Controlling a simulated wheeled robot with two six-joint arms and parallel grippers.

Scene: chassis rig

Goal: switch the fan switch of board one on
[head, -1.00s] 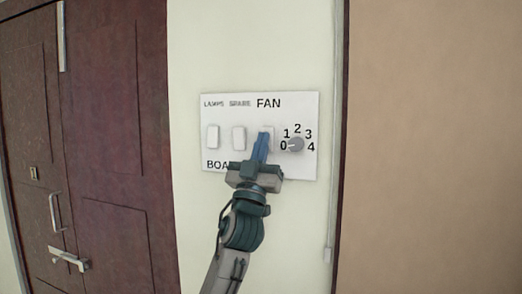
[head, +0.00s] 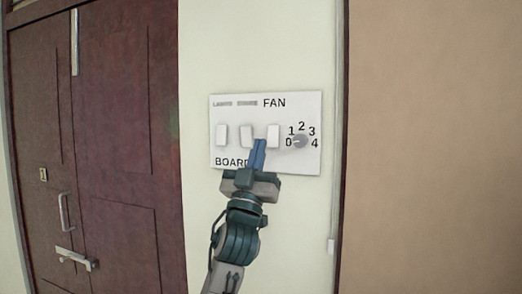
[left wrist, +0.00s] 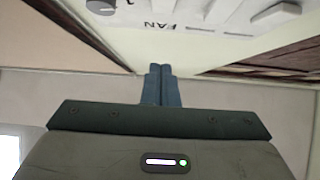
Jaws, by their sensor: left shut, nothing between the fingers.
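A white switch board (head: 290,165) is on the pale wall, with the printed word BOARD partly hidden by my gripper. It carries three white rocker switches in a row. The fan switch (head: 273,132) is the right one, under the word FAN. A grey dial (head: 300,141) with numbers 0 to 4 is right of it. My left gripper (head: 258,148) is shut and empty, its blue fingertips in front of the board just below and left of the fan switch; I cannot tell if they touch the board. In the left wrist view the shut fingers (left wrist: 160,72) show below the upside-down board (left wrist: 185,15).
A dark red double door (head: 120,130) with handles is at the left. A brown panel (head: 430,140) fills the right side beyond a vertical edge. A thin conduit (head: 332,200) runs down the wall. The wall below the board is bare.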

